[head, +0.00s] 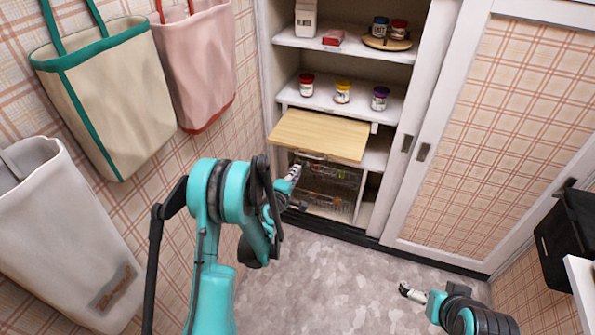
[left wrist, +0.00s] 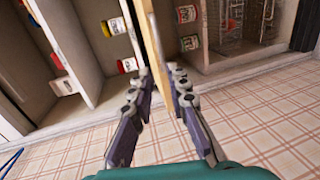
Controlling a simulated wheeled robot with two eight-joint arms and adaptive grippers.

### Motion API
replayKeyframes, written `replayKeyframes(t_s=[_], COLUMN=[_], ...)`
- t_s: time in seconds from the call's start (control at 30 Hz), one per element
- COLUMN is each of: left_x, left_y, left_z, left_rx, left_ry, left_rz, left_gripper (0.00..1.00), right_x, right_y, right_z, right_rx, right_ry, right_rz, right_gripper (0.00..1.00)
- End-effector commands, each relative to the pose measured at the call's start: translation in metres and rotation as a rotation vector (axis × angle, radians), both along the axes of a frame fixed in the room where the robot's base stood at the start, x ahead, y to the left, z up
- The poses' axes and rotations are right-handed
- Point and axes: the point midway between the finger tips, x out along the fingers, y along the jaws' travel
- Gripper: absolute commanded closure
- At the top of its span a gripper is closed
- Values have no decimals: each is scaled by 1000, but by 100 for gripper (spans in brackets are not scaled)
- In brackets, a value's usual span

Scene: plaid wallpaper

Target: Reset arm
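My left gripper (head: 294,172) shows small in the head view, just below the front edge of a pale wooden board (head: 318,134) that sticks out of the cabinet. In the left wrist view its two fingers (left wrist: 163,80) stand apart with a gap between them. My right gripper (head: 411,293) is low at the right in the head view, over the floor and away from the cabinet. Its fingers are too small to judge.
The open cabinet has shelves with jars (head: 342,92) above the board and a wire basket (head: 328,188) below it. A sliding door (head: 480,130) stands at the right. Bags (head: 105,95) hang on the left wall. A black box (head: 570,240) is at the far right. The floor (head: 330,270) is clear.

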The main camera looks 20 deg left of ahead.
Motion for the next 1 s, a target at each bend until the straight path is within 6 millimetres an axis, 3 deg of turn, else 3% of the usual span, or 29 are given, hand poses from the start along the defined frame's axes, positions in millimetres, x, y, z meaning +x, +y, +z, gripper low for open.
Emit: replayKeyframes(t_s=[0.43, 0.63, 0.87, 1.0], left_x=[0, -10, -61, -107], left_y=[-1, -21, -58, -75], left_z=[2, 35, 93, 115], left_rx=[6, 135, 440, 624], left_ry=[2, 53, 170, 242], left_rz=[-3, -78, -256, -368], left_gripper=[83, 83, 83, 83], right_x=[0, 0, 0, 0], right_y=[0, 0, 0, 0], right_z=[0, 0, 0, 0], right_rx=[0, 0, 0, 0], right_ry=[0, 0, 0, 0], right_rz=[0, 0, 0, 0], right_gripper=[0, 0, 0, 0])
